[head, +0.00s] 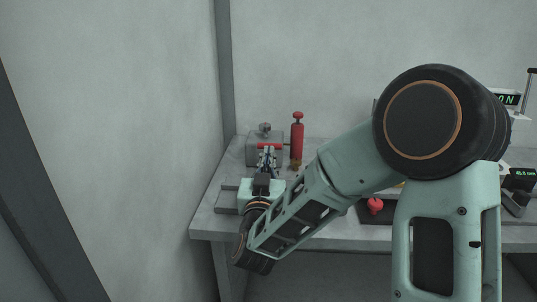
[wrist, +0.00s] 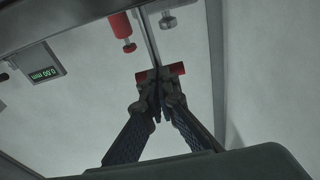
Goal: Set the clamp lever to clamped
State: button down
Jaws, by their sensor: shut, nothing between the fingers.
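A red crossbar (head: 269,146), which looks like the clamp lever's handle, sits at the front of a grey block (head: 252,150) at the table's back left. In the wrist view the red bar (wrist: 176,69) lies across the end of a thin metal rod (wrist: 149,38). My gripper (head: 267,150) is shut right at the bar, and its fingertips (wrist: 158,82) overlap the bar's middle in the wrist view. Nothing shows between the fingers. Whether they touch the bar I cannot tell. My fingers and wrist hide part of the fixture, and the lever's setting cannot be read.
A red upright cylinder (head: 297,140) stands just right of the block. A metal knob (head: 264,128) tops the block. A red knob (head: 375,205) sits on a dark base farther right. A small display (wrist: 40,64) shows in the wrist view. A wall stands close behind.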

jog(key=shift+w+r+p, duration=0.15)
jog(key=shift+r+p, duration=0.05)
jog(key=shift+p, duration=0.15)
jog(key=shift+w+r+g+p, duration=0.1)
jog(key=shift+w+g+p, duration=0.05)
jog(key=shift+g+p, duration=0.3)
jog(key=g+p, duration=0.1)
jog(key=p, duration=0.1)
jog(key=w+r+g+p, duration=0.1)
jog(key=p, duration=0.2)
jog(key=shift+w+r+p, duration=0.15)
jog(key=shift+w+p, duration=0.1)
jog(key=shift+p, duration=0.05)
jog(key=w+g+p, duration=0.2)
jog(key=p, duration=0.5)
jog(key=shift+d+g, duration=0.1)
jog(key=shift+g, duration=0.25)
jog(key=w+g+p, duration=0.1)
jog(key=p, duration=0.3)
jog(key=w+f+g+p, duration=0.1)
jog(key=g+p, duration=0.1)
jog(key=p, duration=0.3)
jog(key=w+g+p, duration=0.1)
jog(key=p, duration=0.4)
jog(key=shift+w+f, duration=0.1)
jog(key=shift+f, duration=0.15)
jog(key=shift+d+f+g, duration=0.1)
jog(key=shift+f+g, duration=0.1)
jog(key=shift+g, duration=0.1)
jog(key=shift+r, duration=0.1)
